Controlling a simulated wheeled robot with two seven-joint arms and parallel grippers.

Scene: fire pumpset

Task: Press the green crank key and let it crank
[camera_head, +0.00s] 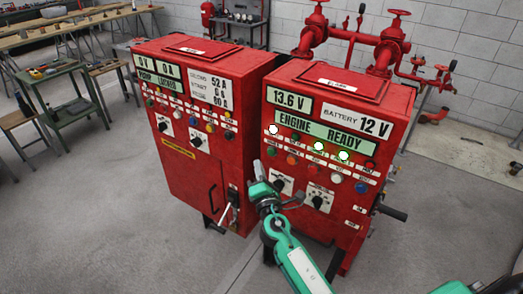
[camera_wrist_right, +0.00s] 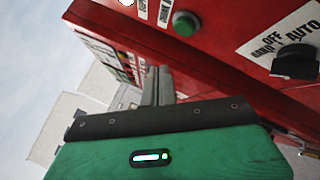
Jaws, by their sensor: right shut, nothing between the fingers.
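The red engine control cabinet (camera_head: 400,110) on the right reads "13.6 V", "BATTERY 12 V" and "ENGINE READY". A small green key (camera_head: 272,151) sits at the left end of its lower key row. A green round key (camera_wrist_right: 184,24) shows large in the right wrist view, with nothing touching it. My right gripper (camera_head: 262,188) is in front of the cabinet's left edge, just below the green key. In the right wrist view its dark fingers (camera_wrist_right: 156,88) are together and empty, below and left of that key. My left gripper is out of view.
A rotary selector marked HAND, OFF, AUTO (camera_wrist_right: 295,60) is close on the right in the wrist view. The second red cabinet (camera_head: 185,185) stands left, with a lever on its side. Red pipework (camera_head: 345,45) is behind. Workbenches (camera_head: 60,40) are at far left; the floor in front is clear.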

